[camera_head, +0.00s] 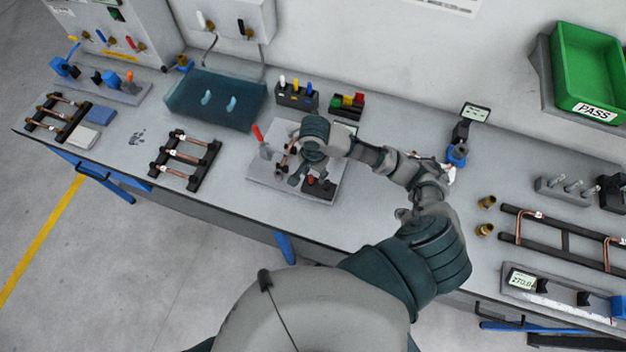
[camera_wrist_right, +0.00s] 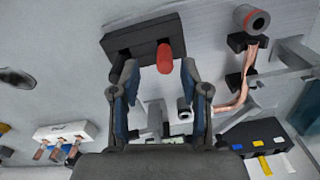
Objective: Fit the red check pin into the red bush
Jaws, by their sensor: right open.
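The red check pin (camera_wrist_right: 165,58) stands in a black block (camera_wrist_right: 125,40) in the right wrist view. In the head view the pin (camera_head: 311,181) shows small on the block at the front right of the light grey plate (camera_head: 268,182). My right gripper (camera_wrist_right: 158,72) is open and empty, its two blue-padded fingers apart with the pin between or just beyond their tips. In the head view it points down over the plate. A grey cylinder with a dark red face (camera_wrist_right: 252,19), apparently the red bush, sits right of the pin near a bent copper tube (camera_wrist_right: 245,90). My left gripper is out of view.
A red-handled clamp (camera_head: 257,134) stands on the plate's left side. Behind are a rack of coloured handles (camera_head: 297,95) and a colour-block holder (camera_head: 347,104). A tube rack (camera_head: 186,158) lies left. The table's front edge is clear.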

